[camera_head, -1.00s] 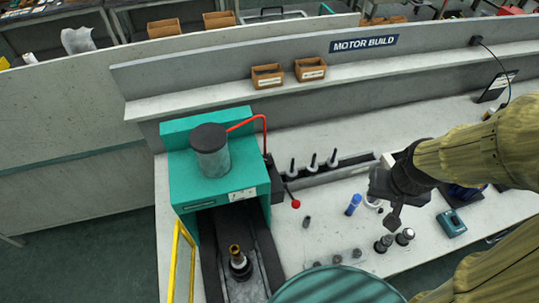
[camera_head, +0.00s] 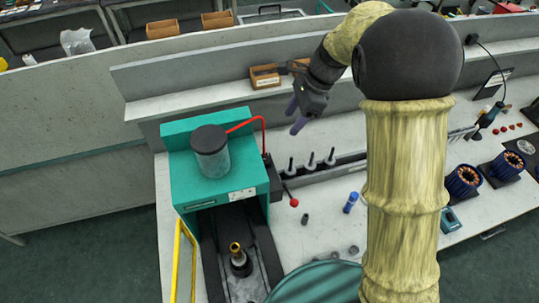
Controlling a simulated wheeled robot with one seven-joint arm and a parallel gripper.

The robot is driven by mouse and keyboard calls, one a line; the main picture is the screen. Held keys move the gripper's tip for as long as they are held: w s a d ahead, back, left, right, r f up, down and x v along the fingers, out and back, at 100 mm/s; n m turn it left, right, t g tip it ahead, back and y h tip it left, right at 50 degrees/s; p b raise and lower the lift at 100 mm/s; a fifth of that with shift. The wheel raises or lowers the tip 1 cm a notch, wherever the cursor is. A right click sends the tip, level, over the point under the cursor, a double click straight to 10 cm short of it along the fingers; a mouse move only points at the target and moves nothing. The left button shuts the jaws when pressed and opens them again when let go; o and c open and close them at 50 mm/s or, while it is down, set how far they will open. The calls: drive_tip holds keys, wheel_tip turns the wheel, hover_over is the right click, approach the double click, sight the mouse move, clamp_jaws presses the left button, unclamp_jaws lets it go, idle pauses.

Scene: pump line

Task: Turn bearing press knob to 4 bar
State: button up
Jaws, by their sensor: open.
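The bearing press is a green housing (camera_head: 184,184) at the left end of the bench, with a dark-capped clear cylinder (camera_head: 212,158) on top and a red pipe. A lever with a red ball (camera_head: 294,203) sticks out at its right side. A pale label plate (camera_head: 242,195) is on its front edge. I cannot make out the pressure knob or its reading at this size. My gripper (camera_head: 295,116) is open and empty, in the air to the right of the press and above the bench, apart from the press. A dark shaft part (camera_head: 239,262) stands upright in the press bay.
A yellow guard frame (camera_head: 178,260) stands at the front left of the press. Several upright pins (camera_head: 311,162) stand in a rack behind the lever. A blue cylinder (camera_head: 351,202) and small parts lie on the bench. A shelf with brown bins (camera_head: 265,76) runs behind.

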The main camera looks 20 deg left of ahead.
drive_tip(key=shift+d, duration=0.15)
drive_tip(key=p, duration=0.4)
approach(268, 160)
drive_tip(key=x, duration=0.9)
drive_tip(key=shift+c, duration=0.4)
